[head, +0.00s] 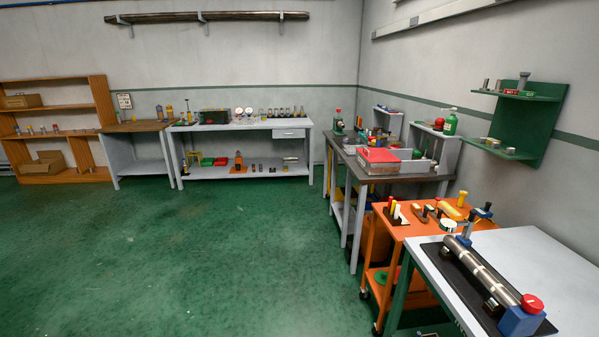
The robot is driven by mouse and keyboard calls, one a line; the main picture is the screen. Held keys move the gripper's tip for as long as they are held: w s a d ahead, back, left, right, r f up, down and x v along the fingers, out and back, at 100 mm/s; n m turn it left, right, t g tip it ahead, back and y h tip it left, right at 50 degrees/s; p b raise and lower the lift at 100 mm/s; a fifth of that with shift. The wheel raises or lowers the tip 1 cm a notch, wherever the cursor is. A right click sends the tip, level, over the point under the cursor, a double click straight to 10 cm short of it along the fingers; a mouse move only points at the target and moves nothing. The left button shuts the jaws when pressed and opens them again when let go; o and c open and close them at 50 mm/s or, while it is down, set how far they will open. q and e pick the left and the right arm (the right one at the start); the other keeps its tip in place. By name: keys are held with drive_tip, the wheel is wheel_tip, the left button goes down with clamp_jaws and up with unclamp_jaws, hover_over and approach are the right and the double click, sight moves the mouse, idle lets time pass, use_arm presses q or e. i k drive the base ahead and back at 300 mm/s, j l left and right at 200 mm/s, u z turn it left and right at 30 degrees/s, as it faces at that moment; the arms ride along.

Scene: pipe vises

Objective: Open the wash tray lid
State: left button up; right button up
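A low grey box with a red lid (379,155) sits near the front left of the dark-topped bench (434,180) by the right wall. It looks like the wash tray. The lid lies over the top of the box and looks shut, though it is small at this distance. Neither of my grippers is in view.
An orange cart (398,228) and a light table (571,262) with a steel pipe (482,265) on a black mat stand at the lower right. A grey workbench (254,126) lines the back wall. The green floor (230,240) is clear at the centre and left.

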sight(380, 155)
drive_tip(key=i, duration=1.55)
drive_tip(key=i+j+z, duration=0.15)
drive_tip(key=i+z, duration=0.15)
drive_tip(key=i, duration=0.5)
drive_tip(key=i+j+z, duration=0.2)
drive_tip(key=i+z, duration=0.15)
drive_tip(key=i+j+z, duration=0.3)
drive_tip(key=i, duration=0.25)
